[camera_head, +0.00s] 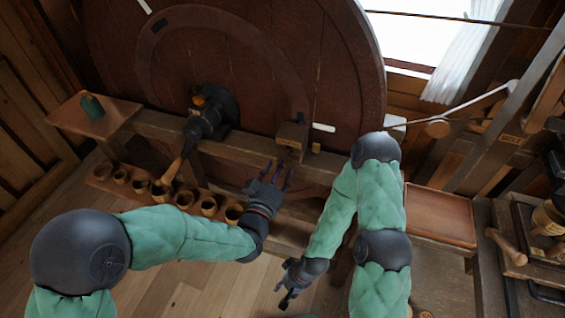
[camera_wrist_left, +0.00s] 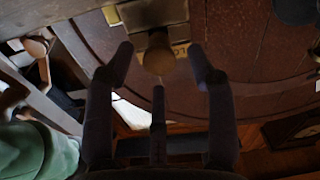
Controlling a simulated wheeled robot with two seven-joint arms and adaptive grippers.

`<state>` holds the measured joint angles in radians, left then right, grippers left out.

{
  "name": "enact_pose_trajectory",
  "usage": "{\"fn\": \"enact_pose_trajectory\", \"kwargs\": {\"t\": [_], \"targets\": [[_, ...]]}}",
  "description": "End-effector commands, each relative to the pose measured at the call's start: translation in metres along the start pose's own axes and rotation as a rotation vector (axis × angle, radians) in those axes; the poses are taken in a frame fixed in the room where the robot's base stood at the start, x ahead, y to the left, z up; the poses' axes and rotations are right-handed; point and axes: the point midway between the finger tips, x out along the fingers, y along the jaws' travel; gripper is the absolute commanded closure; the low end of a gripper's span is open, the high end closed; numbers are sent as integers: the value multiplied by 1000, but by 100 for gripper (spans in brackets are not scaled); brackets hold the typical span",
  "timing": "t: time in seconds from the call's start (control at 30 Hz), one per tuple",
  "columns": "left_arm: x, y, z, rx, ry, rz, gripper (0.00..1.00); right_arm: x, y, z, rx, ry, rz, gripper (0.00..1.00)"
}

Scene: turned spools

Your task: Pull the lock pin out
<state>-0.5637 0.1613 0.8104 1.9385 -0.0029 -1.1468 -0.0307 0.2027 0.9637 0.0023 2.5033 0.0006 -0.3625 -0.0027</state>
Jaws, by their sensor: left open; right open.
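The lock pin shows as a round wooden knob (camera_wrist_left: 158,57) in the left wrist view, in front of a small block with a brass plate (camera_wrist_left: 181,50) whose lettering is only partly readable. In the head view the block (camera_head: 293,132) sits on the wooden beam in front of the big wheel; the knob is hard to make out there. My left gripper (camera_head: 277,172) is open just below the block. In the left wrist view its fingers (camera_wrist_left: 160,75) are spread either side of the knob, apart from it. My right gripper (camera_head: 285,294) is open, low and empty over the floor.
A large dark red wheel (camera_head: 240,60) fills the back. A wood-handled lever (camera_head: 172,170) juts out on the left, above a row of several small cups (camera_head: 183,199). A green object (camera_head: 92,106) stands on the left shelf. A wooden bench (camera_head: 440,213) is at right.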

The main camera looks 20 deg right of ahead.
Motion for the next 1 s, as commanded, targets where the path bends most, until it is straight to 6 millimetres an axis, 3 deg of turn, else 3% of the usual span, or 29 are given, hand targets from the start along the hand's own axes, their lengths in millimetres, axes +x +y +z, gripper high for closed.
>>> {"fn": "enact_pose_trajectory", "kwargs": {"t": [0.2, 0.57, 0.6, 0.8, 1.0], "targets": [[24, 0, 1, 0, -1, 0, 44, 3, 1, 0, 0, 0, 0, 57], [29, 0, 0, 0, 0, 0, 44, 4, 1, 0, 0, 0, 0, 57], [29, 0, 0, 0, 0, 0, 47, 4, 1, 0, 0, 0, 0, 57], [29, 0, 0, 0, 0, -1, 100, 4, 1, 0, 0, 0, 0, 57], [26, 0, 0, 0, 1, -1, 100, 4, 2, 0, 0, 0, 0, 57]]}}
